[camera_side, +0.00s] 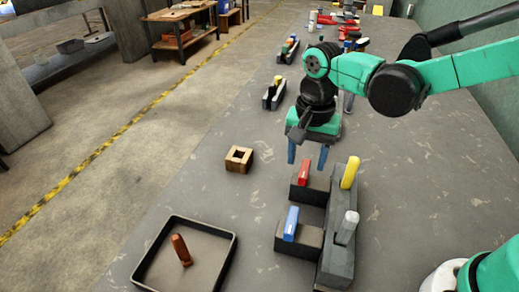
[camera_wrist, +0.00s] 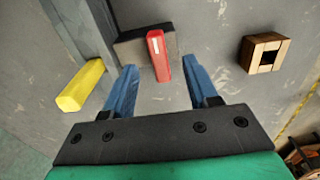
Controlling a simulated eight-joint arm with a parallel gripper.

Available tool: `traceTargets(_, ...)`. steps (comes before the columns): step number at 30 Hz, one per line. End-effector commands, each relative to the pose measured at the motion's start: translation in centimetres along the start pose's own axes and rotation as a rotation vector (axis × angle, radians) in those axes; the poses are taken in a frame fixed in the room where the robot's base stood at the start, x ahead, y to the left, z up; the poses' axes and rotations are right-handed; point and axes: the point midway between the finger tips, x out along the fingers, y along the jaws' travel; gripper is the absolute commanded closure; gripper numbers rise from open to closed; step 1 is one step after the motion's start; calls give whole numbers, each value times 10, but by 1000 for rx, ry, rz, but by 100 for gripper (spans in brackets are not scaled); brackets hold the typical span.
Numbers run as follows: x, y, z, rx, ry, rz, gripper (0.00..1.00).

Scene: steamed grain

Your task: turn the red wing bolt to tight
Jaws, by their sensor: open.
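The red wing bolt (camera_side: 303,172) stands on a dark block at the side of a grey fixture (camera_side: 341,262). In the wrist view the red bolt (camera_wrist: 158,55) lies between my fingers, nearer the left-right middle, with a pale mark on its top. My gripper (camera_side: 308,155) is open with blue fingers, just above and beyond the red bolt in the side view. In the wrist view its fingertips (camera_wrist: 160,70) are on either side of the bolt, apart from it as far as I can tell. The bolt's lower end is hidden.
A yellow handle (camera_side: 350,172) and a grey handle (camera_side: 347,227) stand on the fixture, and a blue one (camera_side: 291,223) on another block. A wooden block with a square hole (camera_side: 239,159) and a black tray (camera_side: 234,246) holding a brown peg (camera_side: 181,249) are to the left. Bare table lies between.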

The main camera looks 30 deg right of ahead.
Motion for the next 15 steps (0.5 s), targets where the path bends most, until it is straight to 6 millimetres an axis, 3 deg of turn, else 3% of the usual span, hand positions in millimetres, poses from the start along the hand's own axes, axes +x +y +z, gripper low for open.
traceTargets(6, -27, 0, 0, 0, 0, 0, 47)
traceTargets(15, -35, 0, 0, 0, 0, 0, 47)
